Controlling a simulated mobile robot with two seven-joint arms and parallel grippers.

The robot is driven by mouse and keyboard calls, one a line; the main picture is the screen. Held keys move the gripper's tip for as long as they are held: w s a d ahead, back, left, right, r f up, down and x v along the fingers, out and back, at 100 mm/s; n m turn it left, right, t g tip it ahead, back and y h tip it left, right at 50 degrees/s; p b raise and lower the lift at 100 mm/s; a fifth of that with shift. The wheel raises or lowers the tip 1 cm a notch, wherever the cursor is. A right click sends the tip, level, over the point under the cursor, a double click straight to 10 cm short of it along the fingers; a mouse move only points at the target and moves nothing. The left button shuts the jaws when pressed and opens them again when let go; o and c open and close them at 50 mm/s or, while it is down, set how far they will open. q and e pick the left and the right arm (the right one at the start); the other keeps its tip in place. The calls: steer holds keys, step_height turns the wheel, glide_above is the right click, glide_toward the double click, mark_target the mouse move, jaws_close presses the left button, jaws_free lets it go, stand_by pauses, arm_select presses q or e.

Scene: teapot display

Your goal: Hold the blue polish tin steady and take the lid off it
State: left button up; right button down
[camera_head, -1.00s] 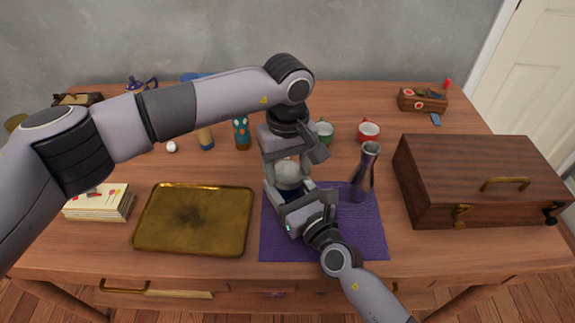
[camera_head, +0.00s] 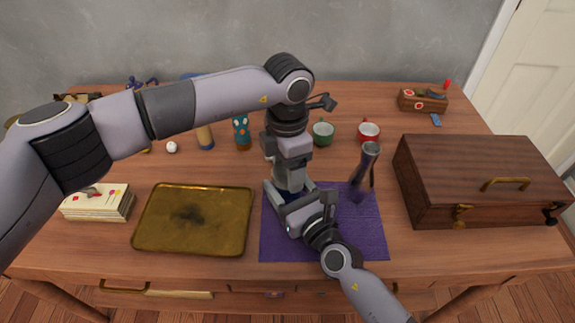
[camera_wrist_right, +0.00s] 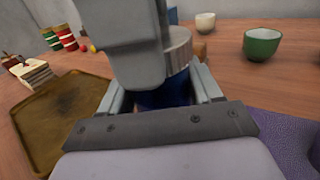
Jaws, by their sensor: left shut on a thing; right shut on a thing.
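The blue polish tin (camera_wrist_right: 165,98) stands between the two fingers of my right gripper (camera_wrist_right: 158,92). Its pale, ribbed lid (camera_wrist_right: 179,50) sits directly above the blue body, with no clear gap visible. My left gripper (camera_head: 290,178) comes down from above and is shut on the lid, hiding much of it. In the head view my right gripper (camera_head: 288,196) reaches in from the front right and is shut around the tin. There the two grippers hide nearly all of the tin and lid.
A purple cloth (camera_head: 345,235) lies under the grippers. A dark metal vase (camera_head: 364,172) stands close at their right. A brass tray (camera_head: 193,220) lies at left, a wooden case (camera_head: 480,180) at right. Green (camera_head: 323,134) and red (camera_head: 369,131) cups stand behind.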

arm_select(q)
steer(key=n, duration=0.9)
steer(key=shift+n, duration=0.4)
steer(key=n, duration=0.4)
steer(key=shift+n, duration=0.3)
steer(key=n, duration=0.6)
steer(key=shift+r, duration=0.2)
steer(key=shift+r, duration=0.95)
